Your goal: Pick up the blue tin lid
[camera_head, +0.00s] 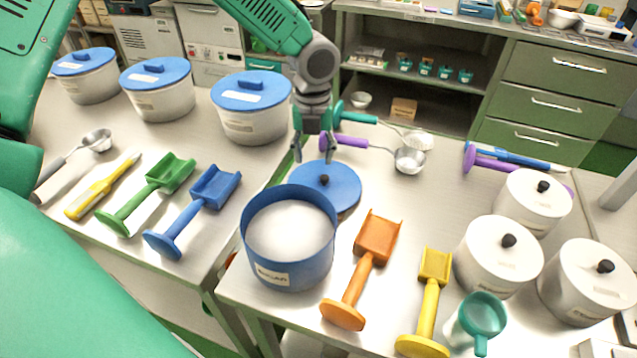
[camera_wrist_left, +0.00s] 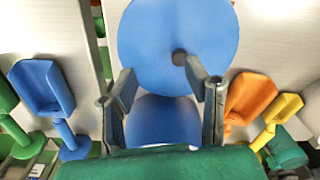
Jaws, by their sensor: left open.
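The blue tin lid (camera_head: 340,190), a round disc with a dark knob, lies on the right-hand table just behind the open blue sugar tin (camera_head: 285,268). The tin's rim hides part of the lid's near left edge. My left gripper (camera_head: 314,153) is open and empty, pointing down just above the lid's far side. In the left wrist view, the lid (camera_wrist_left: 150,45) fills the top middle, its knob close to the right finger of my left gripper (camera_wrist_left: 162,82). Another blue surface shows between the fingers; I cannot tell what it is. My right gripper is not in view.
An orange scoop (camera_head: 365,267) and a yellow scoop (camera_head: 431,305) lie right of the tin. White lidded pots (camera_head: 497,262) and a teal mug (camera_head: 478,320) stand further right. Blue-lidded pots (camera_head: 252,120) stand at left. A gap (camera_head: 235,245) separates the tables.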

